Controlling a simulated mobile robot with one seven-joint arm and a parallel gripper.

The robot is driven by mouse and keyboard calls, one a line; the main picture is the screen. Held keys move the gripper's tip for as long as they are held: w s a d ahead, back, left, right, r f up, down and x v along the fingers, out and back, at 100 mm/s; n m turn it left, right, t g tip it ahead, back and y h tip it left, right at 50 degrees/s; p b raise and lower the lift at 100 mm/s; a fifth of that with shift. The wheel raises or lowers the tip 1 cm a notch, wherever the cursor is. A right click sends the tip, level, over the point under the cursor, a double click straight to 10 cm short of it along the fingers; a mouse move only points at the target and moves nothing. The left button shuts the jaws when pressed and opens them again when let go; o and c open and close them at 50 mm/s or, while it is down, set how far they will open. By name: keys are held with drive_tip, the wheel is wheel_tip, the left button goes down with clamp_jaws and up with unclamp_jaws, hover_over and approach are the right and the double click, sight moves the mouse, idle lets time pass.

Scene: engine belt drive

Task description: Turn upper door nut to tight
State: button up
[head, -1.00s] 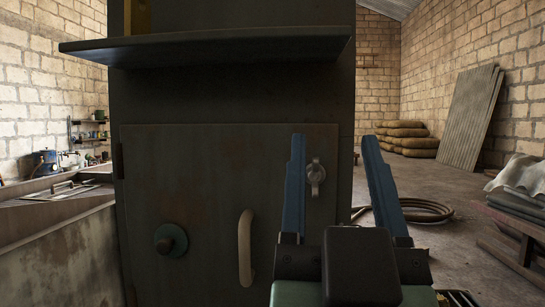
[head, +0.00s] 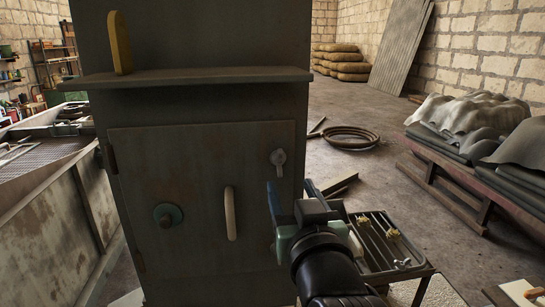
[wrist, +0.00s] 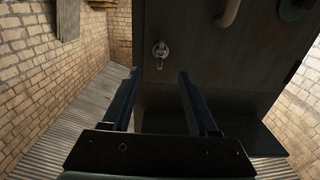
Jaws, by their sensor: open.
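The upper door nut (head: 278,157) is a small pale metal wing-shaped nut near the upper right corner of the grey metal door (head: 200,150). Its lever points down in the head view. My gripper (head: 290,184) is open and empty, with its blue fingers just below and to the right of the nut in the head view. In the upside-down wrist view, the nut (wrist: 160,50) shows beyond and between the tips of my gripper (wrist: 159,72). The gap in depth is hard to judge; no finger visibly touches it.
The door has a pale handle (head: 230,213) and a green knob (head: 167,215). A ledge (head: 200,77) juts out above the door. A tray of small parts (head: 385,240) stands at right, near my arm. A hose coil (head: 345,137) lies on the open floor behind.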

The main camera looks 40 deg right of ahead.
sight(279, 160)
drive_tip(key=p+x, duration=0.1)
drive_tip(key=x, duration=0.3)
drive_tip(key=p+x, duration=0.1)
drive_tip(key=x, duration=0.3)
drive_tip(key=shift+w+r+p, duration=0.2)
drive_tip(key=shift+w+p, duration=0.05)
drive_tip(key=shift+p, duration=0.05)
drive_tip(key=shift+x, duration=0.85)
drive_tip(key=shift+f, duration=0.15)
clamp_jaws()
